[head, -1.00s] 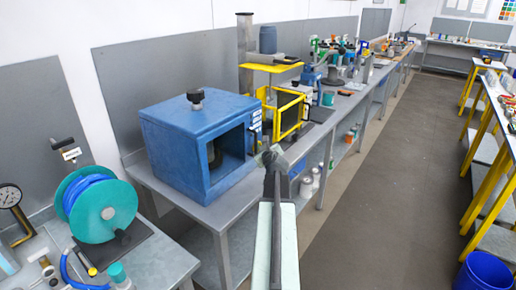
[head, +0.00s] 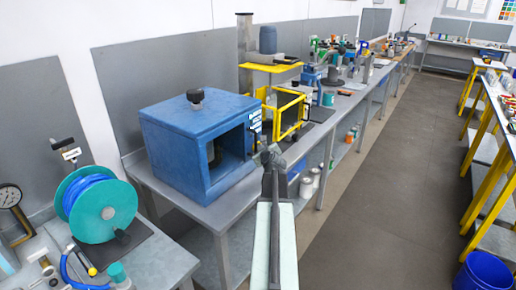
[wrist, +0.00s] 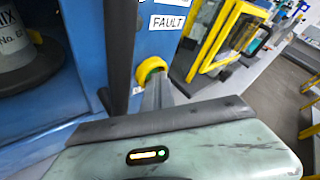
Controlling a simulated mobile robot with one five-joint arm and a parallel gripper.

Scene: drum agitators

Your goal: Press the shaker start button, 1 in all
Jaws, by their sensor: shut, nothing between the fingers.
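The blue shaker cabinet (head: 172,147) stands on the grey bench, its open front facing right. In the wrist view its blue front panel (wrist: 168,42) carries a white FAULT label (wrist: 168,23). My gripper (head: 271,153) is shut and empty in front of the panel. In the wrist view the shut fingertips (wrist: 155,79) overlap the lower part of the button; whether they touch it I cannot tell. The button is too small to make out in the head view.
A dark upright bar (wrist: 121,50) stands left of the button, and a white container (wrist: 15,42) sits inside the cabinet. A yellow-framed cage (head: 290,113) is beyond the cabinet. A teal hose reel (head: 103,208) is at the left. The floor aisle (head: 375,190) is clear.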

